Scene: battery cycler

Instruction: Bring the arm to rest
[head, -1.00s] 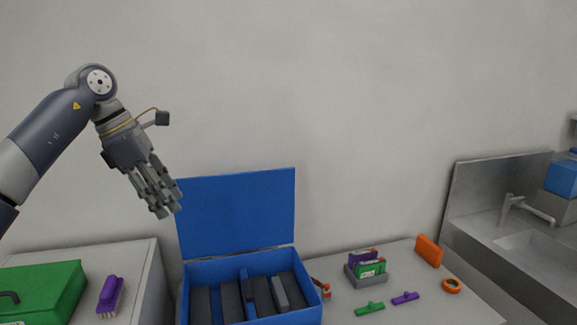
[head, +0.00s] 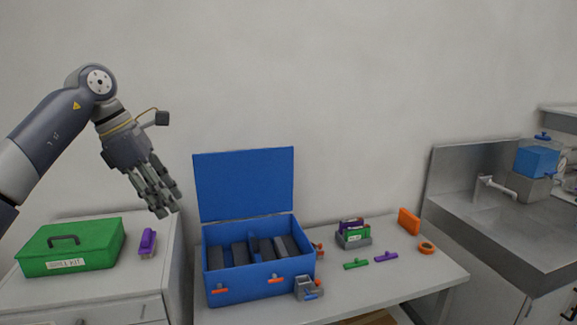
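My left arm comes in from the left, raised in front of the bare wall. Its gripper (head: 163,200) points down and to the right, above and to the left of the open blue case. I see nothing held in it and it touches nothing. Its fingers overlap from this angle, so I cannot tell whether they are open or shut. My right gripper is not in view.
The open blue case (head: 262,288), with dark blocks inside, stands on the table (head: 400,278). A green kit box (head: 95,252) and a purple brush (head: 147,242) sit on the left cabinet. Small tools and an orange tape roll (head: 426,248) lie right. A sink (head: 515,225) is far right.

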